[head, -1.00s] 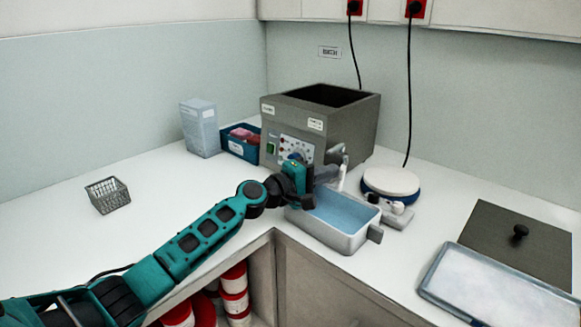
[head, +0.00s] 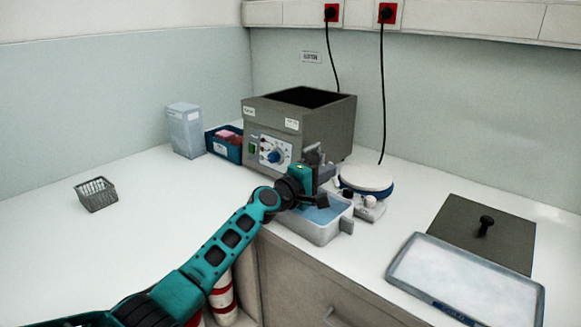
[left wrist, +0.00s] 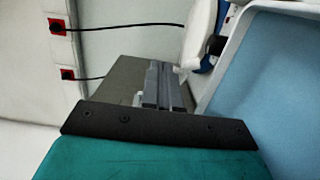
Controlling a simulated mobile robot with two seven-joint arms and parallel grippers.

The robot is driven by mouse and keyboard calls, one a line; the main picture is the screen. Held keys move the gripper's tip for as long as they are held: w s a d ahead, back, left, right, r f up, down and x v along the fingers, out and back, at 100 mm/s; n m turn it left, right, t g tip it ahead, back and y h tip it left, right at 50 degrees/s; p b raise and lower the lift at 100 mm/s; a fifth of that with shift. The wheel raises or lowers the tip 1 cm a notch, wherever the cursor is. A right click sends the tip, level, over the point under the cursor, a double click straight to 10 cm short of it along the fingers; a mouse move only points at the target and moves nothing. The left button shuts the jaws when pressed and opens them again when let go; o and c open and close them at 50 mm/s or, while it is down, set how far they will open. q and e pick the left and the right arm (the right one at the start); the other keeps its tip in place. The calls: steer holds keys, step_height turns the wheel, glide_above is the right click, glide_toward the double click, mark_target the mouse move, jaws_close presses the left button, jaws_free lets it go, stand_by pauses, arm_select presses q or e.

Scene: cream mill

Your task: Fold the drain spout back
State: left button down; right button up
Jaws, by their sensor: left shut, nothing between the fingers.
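The grey heated bath (head: 325,122) stands in the back corner, with a control panel and blue knob on its front. A grey fitting (head: 313,153), apparently part of the drain and its spout, shows at the bath's front right corner. My left gripper (head: 328,173) is at this corner, in front of the fitting, and covers much of it. Its grey fingers (left wrist: 155,86) are together and empty in the left wrist view. I cannot tell whether they touch the spout. My right gripper is not in view.
A grey tray of blue liquid (head: 318,232) sits beneath my left gripper. A white round plate with a blue rim (head: 367,180) is right of it. A dark lid (head: 485,235) and a shallow pan (head: 465,283) lie at right. A wire basket (head: 96,194) stands left.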

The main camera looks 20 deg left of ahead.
arm_select(q)
steer(key=shift+w+d+b, duration=0.3)
steer(key=shift+w+d, duration=0.4)
steer(key=shift+d, duration=0.35)
steer(key=shift+w+d+b, duration=0.25)
steer(key=shift+w+d, duration=0.45)
steer(key=shift+d, duration=0.3)
steer(key=shift+w+d+n+t+y, duration=0.2)
steer(key=shift+w+d+n+y, duration=0.15)
steer(key=shift+y, duration=0.25)
steer(key=shift+w+d+n+t+y, duration=0.25)
steer(key=shift+n+y, duration=0.2)
steer(key=shift+y, duration=0.15)
steer(key=shift+w+d, duration=0.1)
steer(key=shift+w, duration=0.3)
steer(key=shift+s, duration=0.2)
